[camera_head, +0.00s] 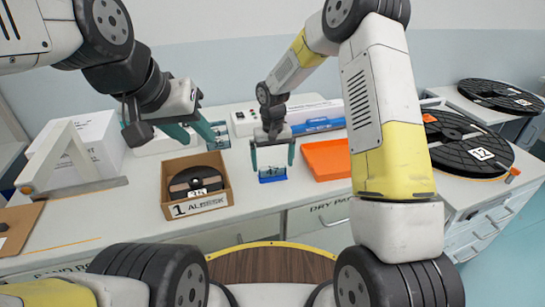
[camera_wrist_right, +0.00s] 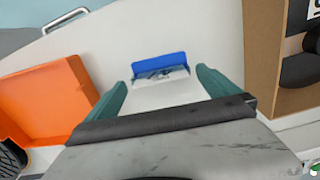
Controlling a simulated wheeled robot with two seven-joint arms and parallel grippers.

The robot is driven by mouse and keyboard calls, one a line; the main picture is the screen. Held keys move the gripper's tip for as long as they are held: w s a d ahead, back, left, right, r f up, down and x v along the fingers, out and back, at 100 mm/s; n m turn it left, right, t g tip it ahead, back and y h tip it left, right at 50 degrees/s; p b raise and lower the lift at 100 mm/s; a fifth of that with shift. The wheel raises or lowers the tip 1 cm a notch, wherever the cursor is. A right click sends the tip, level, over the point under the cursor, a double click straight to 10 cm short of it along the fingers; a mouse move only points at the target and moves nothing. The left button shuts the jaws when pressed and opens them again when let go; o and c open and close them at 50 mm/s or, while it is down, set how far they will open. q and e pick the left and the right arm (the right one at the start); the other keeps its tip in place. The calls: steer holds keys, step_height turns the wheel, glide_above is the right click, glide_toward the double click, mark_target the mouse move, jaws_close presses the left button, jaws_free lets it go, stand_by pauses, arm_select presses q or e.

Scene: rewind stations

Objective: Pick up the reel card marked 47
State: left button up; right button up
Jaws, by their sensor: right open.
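A small blue piece with a white face (camera_head: 272,174) is on the white worktop in the head view. Its blue edge (camera_wrist_right: 158,65) and dark print show in the wrist view, but I cannot read a 47. My right gripper (camera_head: 272,160) is open above it, pointing down. In the wrist view its two teal fingers (camera_wrist_right: 166,88) stand apart on either side of the piece, with gaps visible. My left gripper (camera_head: 198,137) is up at the left, its teal fingers spread, near another small pale-blue piece (camera_head: 217,129).
A cardboard box (camera_head: 167,191) holding a dark reel stands left of my right gripper. An orange tray (camera_head: 327,160) lies to its right, and a blue item (camera_head: 318,125) is behind. Large black reels (camera_head: 462,150) lie at the far right. A white box (camera_head: 92,140) stands left.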

steer(key=c, duration=1.3)
steer(key=shift+r, duration=0.1)
steer(key=shift+c, duration=0.2)
